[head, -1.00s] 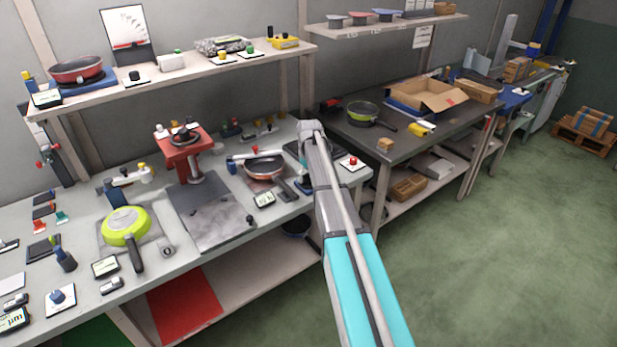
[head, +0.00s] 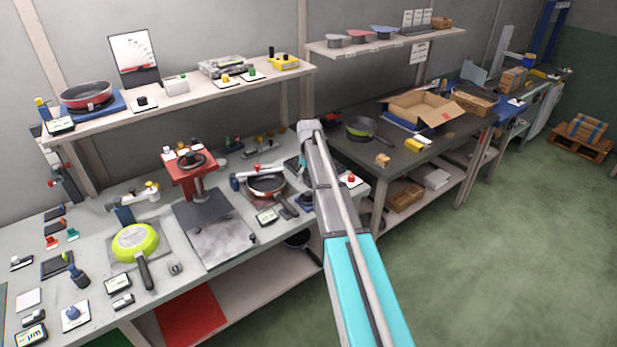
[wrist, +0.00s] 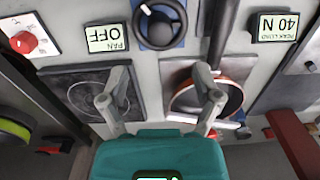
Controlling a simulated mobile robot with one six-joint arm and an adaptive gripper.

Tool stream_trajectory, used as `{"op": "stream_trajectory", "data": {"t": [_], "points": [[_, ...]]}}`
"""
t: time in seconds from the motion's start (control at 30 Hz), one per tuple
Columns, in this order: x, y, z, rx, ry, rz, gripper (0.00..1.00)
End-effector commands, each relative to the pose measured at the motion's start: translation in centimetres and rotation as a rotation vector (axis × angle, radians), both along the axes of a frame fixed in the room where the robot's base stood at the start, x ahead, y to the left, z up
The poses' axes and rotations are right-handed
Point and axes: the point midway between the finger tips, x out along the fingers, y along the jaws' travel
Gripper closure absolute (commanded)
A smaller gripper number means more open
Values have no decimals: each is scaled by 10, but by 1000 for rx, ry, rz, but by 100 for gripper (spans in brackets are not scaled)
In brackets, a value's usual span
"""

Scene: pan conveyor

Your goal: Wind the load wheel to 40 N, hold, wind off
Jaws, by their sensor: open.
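My gripper (wrist: 160,82) is open in the wrist view. Its fingers stand apart, short of the wheel in the picture, and nothing shows held. In the head view my arm hides the gripper.
A red knob (wrist: 25,42) on a white plate and a pan readout (wrist: 106,38) showing OFF lie by the wheel. A dark square plate (wrist: 62,94) is below them. A red press (head: 190,170) and green pan (head: 134,241) stand left on the bench.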

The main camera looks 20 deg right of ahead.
Motion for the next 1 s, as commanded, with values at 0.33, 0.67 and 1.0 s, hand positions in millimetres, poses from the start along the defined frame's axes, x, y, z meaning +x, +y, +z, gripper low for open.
{"op": "stream_trajectory", "data": {"t": [0.33,0.67,1.0], "points": [[0,0,34,0,0,0,18],[-3,1,53,0,0,-1,18],[-40,29,39,-2,0,-31,18]]}}
